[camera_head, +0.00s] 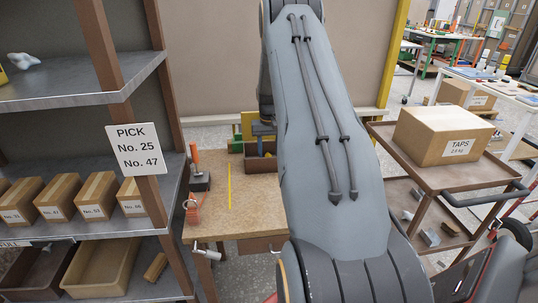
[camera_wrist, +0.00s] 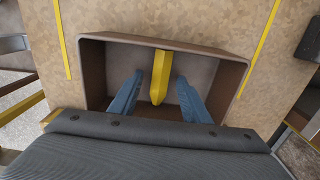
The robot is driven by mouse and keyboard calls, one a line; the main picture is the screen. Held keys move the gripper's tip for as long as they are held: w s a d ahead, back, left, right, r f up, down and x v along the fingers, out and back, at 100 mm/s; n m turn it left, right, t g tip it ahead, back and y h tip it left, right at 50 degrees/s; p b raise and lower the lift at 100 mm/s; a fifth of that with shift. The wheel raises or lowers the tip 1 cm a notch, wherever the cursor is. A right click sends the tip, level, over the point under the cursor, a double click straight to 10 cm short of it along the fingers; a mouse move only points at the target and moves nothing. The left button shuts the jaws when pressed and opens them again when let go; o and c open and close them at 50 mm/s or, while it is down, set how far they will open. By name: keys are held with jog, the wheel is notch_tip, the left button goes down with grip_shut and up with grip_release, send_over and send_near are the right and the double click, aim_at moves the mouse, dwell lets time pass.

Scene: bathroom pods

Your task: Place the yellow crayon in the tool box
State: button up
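The brown tool box (camera_wrist: 92,75) is an open tray on the tabletop in the wrist view. It also shows in the head view (camera_head: 262,165), at the far end of the table, partly hidden by my arm. The yellow crayon (camera_wrist: 161,68) appears within the box outline, near its far wall, with its pointed end towards the wrist camera. I cannot tell whether it rests on the box floor. My gripper (camera_wrist: 160,76) is over the box, its blue fingers apart on either side of the crayon with a gap at each side. The crayon is not clearly visible in the head view.
The wooden table (camera_head: 250,210) bears a yellow strip (camera_head: 230,186), an orange-handled tool in a dark block (camera_head: 198,180) and a red item (camera_head: 193,210). A shelf rack (camera_head: 75,82) stands left. A cart with a cardboard box (camera_head: 440,135) stands right.

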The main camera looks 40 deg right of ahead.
jog(key=shift+r, duration=0.1)
notch_tip(320, 180, up, 12)
jog(key=f+b, duration=0.1)
jog(key=b, duration=0.3)
jog(key=s+a+r+n, duration=0.2)
jog(key=s+a, duration=0.1)
jog(key=a, duration=1.2)
jog(key=s+a+f+n, duration=0.2)
jog(key=s+a, duration=0.9)
jog(key=s+a+f+n, duration=0.1)
jog(key=s+a+n, duration=0.1)
jog(key=s+a, duration=0.9)
jog(key=shift+a+f+n+t, duration=0.3)
jog(key=shift+a+f+t, duration=0.1)
jog(key=shift+a, duration=0.1)
